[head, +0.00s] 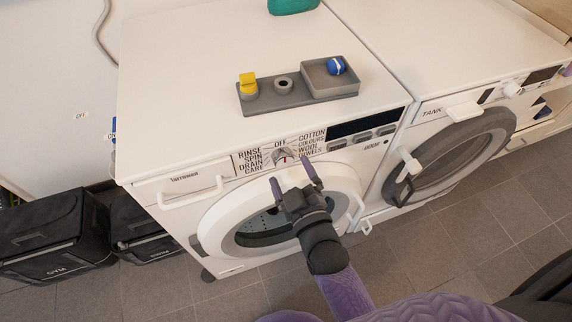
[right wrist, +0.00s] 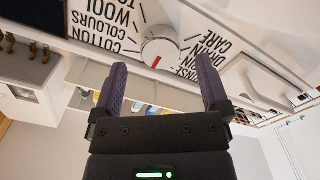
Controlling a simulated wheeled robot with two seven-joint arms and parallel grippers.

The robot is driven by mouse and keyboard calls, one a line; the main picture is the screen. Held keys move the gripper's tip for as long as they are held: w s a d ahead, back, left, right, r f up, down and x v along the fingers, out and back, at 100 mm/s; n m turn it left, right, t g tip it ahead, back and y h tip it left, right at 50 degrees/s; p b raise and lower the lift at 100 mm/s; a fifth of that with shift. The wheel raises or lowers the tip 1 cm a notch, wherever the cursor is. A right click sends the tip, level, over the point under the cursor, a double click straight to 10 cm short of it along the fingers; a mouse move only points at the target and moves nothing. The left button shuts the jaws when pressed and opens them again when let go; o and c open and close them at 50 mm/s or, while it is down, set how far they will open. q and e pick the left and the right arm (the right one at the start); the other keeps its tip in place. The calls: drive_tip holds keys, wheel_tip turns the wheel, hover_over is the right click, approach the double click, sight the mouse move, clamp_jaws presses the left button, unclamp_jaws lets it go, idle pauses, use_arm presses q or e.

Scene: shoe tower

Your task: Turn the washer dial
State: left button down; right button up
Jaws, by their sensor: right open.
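The washer dial (head: 283,155) is a round white knob with a red mark, on the front panel of the left machine. Printed around it are OFF above, RINSE, SPIN, DRAIN, CARE on the left and COTTON, COLOURS, WOOL, TOWELS on the right. In the right wrist view the dial (right wrist: 159,48) appears upside down, between and beyond the fingers, its red mark slanted. My right gripper (head: 289,169) is open and empty, close in front of the dial, one purple finger towards each side. The fingers (right wrist: 162,72) look apart from it. My left gripper is out of view.
A grey tray (head: 310,98) with a yellow block, a ring and a blue ball sits on the washer (head: 190,70). The drawer handle (head: 192,192) and round door lie near my arm. A second machine (head: 440,60) stands right. Black bags (head: 45,235) stand on the floor at left.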

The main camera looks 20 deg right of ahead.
drive_tip(key=shift+w, duration=1.3)
drive_tip(key=c, duration=1.3)
